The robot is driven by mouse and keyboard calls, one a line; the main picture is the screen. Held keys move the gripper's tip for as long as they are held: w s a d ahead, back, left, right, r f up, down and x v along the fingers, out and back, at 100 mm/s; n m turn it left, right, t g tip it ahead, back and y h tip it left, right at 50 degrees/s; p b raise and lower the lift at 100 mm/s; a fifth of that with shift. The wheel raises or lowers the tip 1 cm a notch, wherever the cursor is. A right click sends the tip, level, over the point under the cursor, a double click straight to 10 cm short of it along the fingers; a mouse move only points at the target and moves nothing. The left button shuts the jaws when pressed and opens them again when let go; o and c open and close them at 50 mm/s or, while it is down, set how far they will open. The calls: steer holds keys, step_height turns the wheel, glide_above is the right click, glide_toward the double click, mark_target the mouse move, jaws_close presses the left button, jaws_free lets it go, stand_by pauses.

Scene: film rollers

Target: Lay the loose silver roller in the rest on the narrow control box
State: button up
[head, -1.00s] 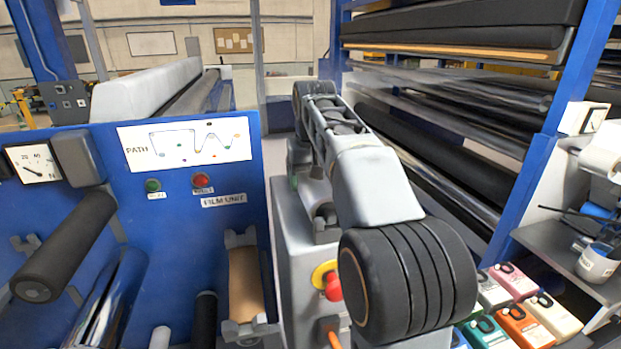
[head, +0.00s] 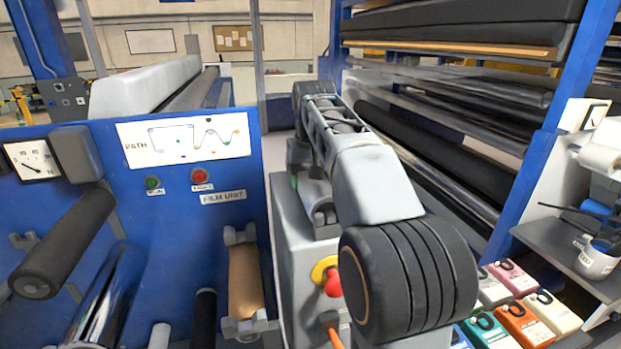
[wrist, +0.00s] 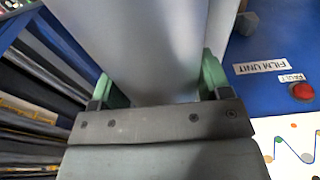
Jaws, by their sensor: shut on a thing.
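The silver roller (wrist: 155,50) fills the middle of the wrist view between the two green finger pads of my gripper (wrist: 157,85). My gripper is shut on it. In the head view a short part of the silver roller (head: 314,193) shows below my gripper (head: 297,165), over the top of the narrow grey control box (head: 291,235). My arm hides most of the box top. I cannot tell whether the roller touches the rest, which I cannot make out clearly.
A red stop button (head: 333,285) is on the box. The blue film unit panel (head: 200,245), with a tan roller (head: 244,280) and a black roller (head: 65,245), stands close on the left. A rack of dark rollers (head: 430,165) stands on the right. Coloured bottles (head: 522,322) are at lower right.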

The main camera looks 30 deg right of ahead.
steer(key=o, duration=1.4)
steer(key=shift+c, duration=0.2)
steer(key=shift+r, duration=0.1)
step_height(320, 180, up, 13)
steer(key=s+p, duration=0.1)
steer(key=p, duration=0.1)
steer(key=shift+s+a+r, duration=0.15)
steer(key=shift+s+r, duration=0.05)
steer(key=shift+s, duration=0.15)
